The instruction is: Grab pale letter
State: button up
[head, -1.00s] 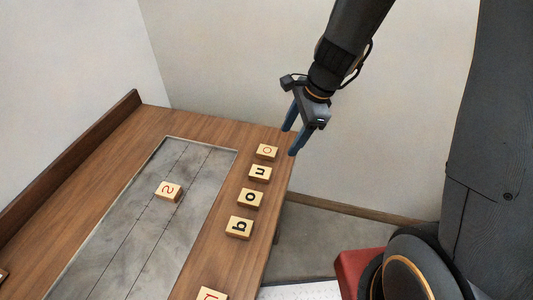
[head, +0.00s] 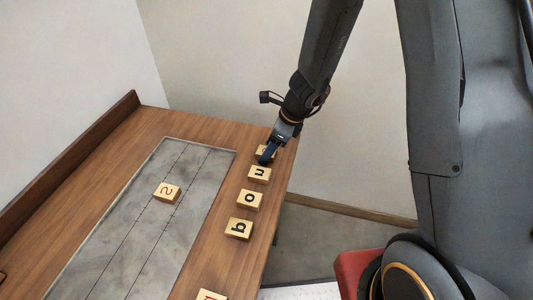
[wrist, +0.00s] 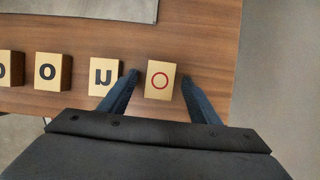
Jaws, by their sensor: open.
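A pale wooden letter block with a thin red ring on top (wrist: 160,80) sits at the far end of a row of blocks, in the wrist view. In the head view this block (head: 261,149) is mostly hidden behind my gripper (head: 266,157). My gripper (wrist: 160,76) is open, with one blue finger on each side of the red-ring block. The left finger is in the narrow gap between it and the block with a dark n-like letter (wrist: 105,76). I cannot tell whether the fingers touch the block.
More dark-letter blocks (head: 250,199) (head: 239,228) continue the row along the wooden table (head: 215,218). A red-letter block (head: 167,193) lies on the grey inset panel (head: 125,235). Another red-letter block (head: 211,295) is near the bottom. The table's right edge is close to the row.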

jog(key=shift+c, duration=0.4)
jog(key=c, duration=1)
jog(key=shift+c, duration=0.2)
